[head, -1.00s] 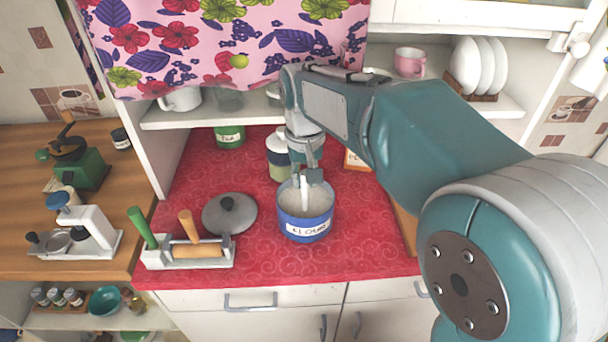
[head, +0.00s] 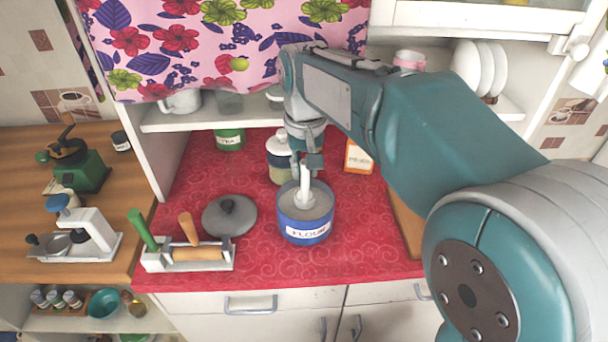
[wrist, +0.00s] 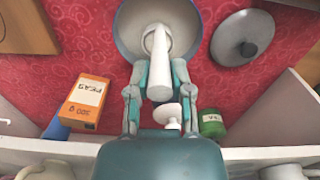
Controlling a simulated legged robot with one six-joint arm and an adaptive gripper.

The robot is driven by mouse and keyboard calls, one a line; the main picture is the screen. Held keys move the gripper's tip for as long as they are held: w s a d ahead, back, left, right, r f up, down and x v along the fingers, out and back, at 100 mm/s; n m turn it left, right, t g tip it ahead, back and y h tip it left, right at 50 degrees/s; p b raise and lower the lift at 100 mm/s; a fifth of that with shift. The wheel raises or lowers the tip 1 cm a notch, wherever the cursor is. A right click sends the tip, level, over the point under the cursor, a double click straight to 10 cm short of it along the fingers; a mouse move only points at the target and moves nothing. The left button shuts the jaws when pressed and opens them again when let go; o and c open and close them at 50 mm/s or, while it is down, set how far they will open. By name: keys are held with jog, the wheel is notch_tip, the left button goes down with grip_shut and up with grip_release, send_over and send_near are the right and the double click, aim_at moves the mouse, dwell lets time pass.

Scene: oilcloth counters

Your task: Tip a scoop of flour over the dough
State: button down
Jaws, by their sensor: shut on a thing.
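My gripper (head: 307,163) is shut on the upright handle of a white scoop (head: 305,186). The scoop's lower end is at the mouth of the blue flour canister (head: 305,232), which is labelled FLOUR and holds pale flour. The wrist view shows the scoop (wrist: 158,62) between my fingers (wrist: 160,78), over the canister (wrist: 126,30). I cannot tell whether the scoop still touches the flour or how much it carries. The dough is not visible in either view.
A pale-lidded jar (head: 280,172), green tin (head: 229,140) and orange PEAS box (head: 359,158) stand behind. A wooden board (head: 404,226) is partly hidden by my arm. Red cloth in front is clear.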

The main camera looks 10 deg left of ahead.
jog(key=shift+r, duration=2.6)
jog(key=shift+d, duration=0.1)
